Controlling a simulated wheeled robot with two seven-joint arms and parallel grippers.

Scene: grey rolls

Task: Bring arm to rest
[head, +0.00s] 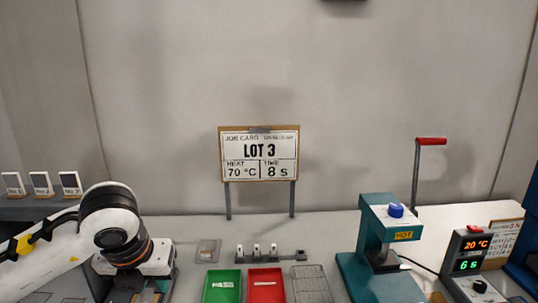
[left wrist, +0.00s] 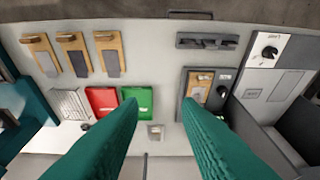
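My left arm comes in from the left in the head view, and its gripper (head: 142,290) is low there, mostly hidden behind the wrist. In the left wrist view the two green fingers of the left gripper (left wrist: 160,106) stand wide apart with nothing between the tips. The fingers point over the bench, with a green tray (left wrist: 138,104) beside the left fingertip and a small pale square item (left wrist: 155,131) below the gap. My right gripper is in neither view.
A teal press (head: 376,237) with a raised red-handled lever stands right, beside a controller (head: 466,262) reading 20 °C and 6 s. A job card (head: 260,154) reads LOT 3, 70 °C, 8 s. A red tray (head: 279,280) and wire rack (head: 311,284) lie mid-bench.

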